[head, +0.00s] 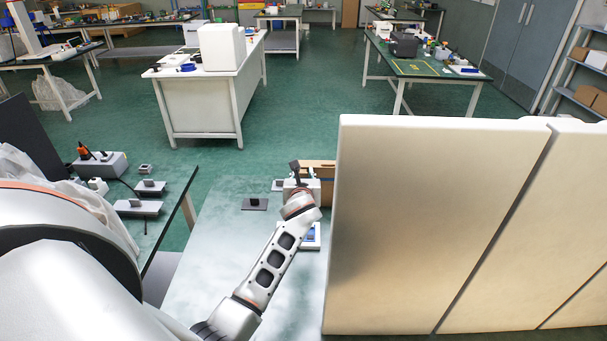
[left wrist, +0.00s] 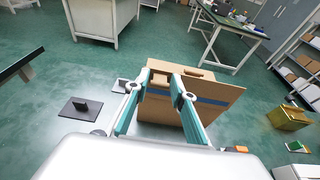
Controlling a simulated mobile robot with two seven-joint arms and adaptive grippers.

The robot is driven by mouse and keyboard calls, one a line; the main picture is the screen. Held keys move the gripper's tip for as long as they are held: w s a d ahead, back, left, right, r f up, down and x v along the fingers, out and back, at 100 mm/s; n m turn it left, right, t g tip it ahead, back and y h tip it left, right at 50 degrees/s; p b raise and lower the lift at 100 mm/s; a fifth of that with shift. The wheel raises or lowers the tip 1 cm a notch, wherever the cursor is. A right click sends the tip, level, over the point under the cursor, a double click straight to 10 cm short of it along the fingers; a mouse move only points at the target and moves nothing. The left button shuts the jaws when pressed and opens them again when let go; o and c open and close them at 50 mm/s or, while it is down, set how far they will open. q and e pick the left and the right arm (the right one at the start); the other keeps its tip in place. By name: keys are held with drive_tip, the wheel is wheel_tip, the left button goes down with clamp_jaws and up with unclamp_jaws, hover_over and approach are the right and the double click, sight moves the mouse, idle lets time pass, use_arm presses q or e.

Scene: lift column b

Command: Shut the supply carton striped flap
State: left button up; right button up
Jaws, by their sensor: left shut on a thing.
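The supply carton is brown cardboard; in the head view a bit of it (head: 322,167) shows behind my left gripper (head: 298,178), and the rest is hidden. The carton (left wrist: 180,67) stands in the middle of the left wrist view, with a dark slot near its top. Its flap (left wrist: 216,100) carries a blue stripe and stands out toward the right. In the left wrist view my left gripper (left wrist: 160,80) has its teal fingers at the near side of the carton, with brown cardboard between the tips. It is shut on the flap. My right gripper is not in view.
A dark plate with a small block (head: 255,204) lies on the pale tabletop (head: 225,250) left of the gripper. A side table at the left holds a power box (head: 100,165). Several benches stand farther back, with open green floor between them.

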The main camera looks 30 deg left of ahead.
use_arm(q)
drive_tip(key=shift+w+a+r+g+h, duration=0.2)
drive_tip(key=shift+w+g+h, duration=0.15)
drive_tip(key=shift+g, duration=0.15)
drive_tip(key=shift+w+a+r+g+h, duration=0.25)
drive_tip(key=shift+w+g, duration=0.1)
drive_tip(key=shift+g, duration=0.15)
drive_tip(key=shift+w+a+r+g+h, duration=0.1)
drive_tip(key=shift+w+a+g+h, duration=0.05)
drive_tip(key=shift+w+g+h, duration=0.55)
drive_tip(key=shift+w+a+g, duration=0.25)
drive_tip(key=shift+a+g, duration=0.05)
drive_tip(key=shift+g, duration=0.5)
drive_tip(key=w+g+h+b, duration=0.1)
drive_tip(key=w+a+g+h+b, duration=0.1)
drive_tip(key=g+b, duration=0.1)
drive_tip(key=w+a+g+h+b, duration=0.1)
drive_tip(key=g+h+b, duration=0.1)
drive_tip(key=shift+w+r, duration=0.3)
drive_tip(key=shift+w, duration=0.1)
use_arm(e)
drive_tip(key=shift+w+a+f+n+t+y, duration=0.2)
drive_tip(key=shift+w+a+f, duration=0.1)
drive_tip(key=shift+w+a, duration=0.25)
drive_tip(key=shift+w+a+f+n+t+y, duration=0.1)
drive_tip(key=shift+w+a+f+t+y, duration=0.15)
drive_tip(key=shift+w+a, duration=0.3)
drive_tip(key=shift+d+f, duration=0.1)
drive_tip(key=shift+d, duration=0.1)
